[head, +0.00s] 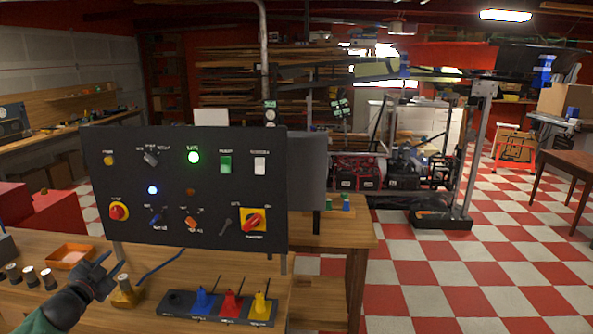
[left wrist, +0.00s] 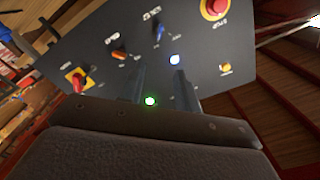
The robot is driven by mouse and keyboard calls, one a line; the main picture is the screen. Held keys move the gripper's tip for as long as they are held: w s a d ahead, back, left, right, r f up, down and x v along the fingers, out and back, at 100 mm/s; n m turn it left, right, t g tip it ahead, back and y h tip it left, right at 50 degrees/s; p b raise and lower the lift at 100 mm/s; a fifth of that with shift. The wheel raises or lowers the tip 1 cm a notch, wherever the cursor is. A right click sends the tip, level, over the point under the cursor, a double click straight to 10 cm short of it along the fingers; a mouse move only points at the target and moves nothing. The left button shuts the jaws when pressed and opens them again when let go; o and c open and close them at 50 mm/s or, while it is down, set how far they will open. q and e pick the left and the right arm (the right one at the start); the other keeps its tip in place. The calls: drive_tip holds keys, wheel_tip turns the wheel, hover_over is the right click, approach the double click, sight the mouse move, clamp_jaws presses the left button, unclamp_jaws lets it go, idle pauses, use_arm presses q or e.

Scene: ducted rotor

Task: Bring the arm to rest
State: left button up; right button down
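My left gripper (head: 108,268) is low at the left of the head view, in front of the lower left part of the black control panel (head: 225,165) and above the wooden bench. In the left wrist view its two fingers (left wrist: 162,88) stand apart with nothing between them, and the panel (left wrist: 195,50) shows behind. On the panel a green lamp (head: 193,157) and a blue-white lamp (head: 152,190) are lit. A red knob on yellow (head: 253,220) sits at its lower right. My right gripper is in neither view.
On the bench are an orange tray (head: 70,256), several dark cylinders with pale tops (head: 30,277), a brass-coloured piece (head: 127,292) close to the gripper, and a black holder with blue, red and yellow pieces (head: 218,308). Checkered floor lies open at right, past a metal stand (head: 478,150).

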use_arm(q)
drive_tip(key=s+a+f+n+g+y, duration=0.25)
drive_tip(key=a+f+g+y, duration=0.3)
drive_tip(key=f, duration=0.55)
drive_tip(key=s+d+f+n+g, duration=0.15)
drive_tip(key=s+d+f, duration=0.3)
drive_tip(key=f, duration=0.65)
drive_tip(key=s+d+f+n+g, duration=0.1)
drive_tip(key=s+d+f+g, duration=0.4)
drive_tip(key=f, duration=0.6)
drive_tip(key=s+d+f+g+h, duration=0.2)
drive_tip(key=s+d+f+h, duration=0.1)
drive_tip(key=s+d+f, duration=1.5)
drive_tip(key=s+d+f+n+g+h, duration=0.1)
drive_tip(key=s+d+f, duration=0.2)
drive_tip(key=s+d, duration=0.4)
drive_tip(key=s+d+f+n+g, duration=0.1)
drive_tip(key=s+d+f, duration=0.3)
drive_tip(key=s+d, duration=0.3)
drive_tip(key=s, duration=0.3)
drive_tip(key=shift+d+g+h, duration=0.15)
drive_tip(key=shift+g+h, duration=0.15)
drive_tip(key=shift+h, duration=0.05)
drive_tip(key=shift+s, duration=0.1)
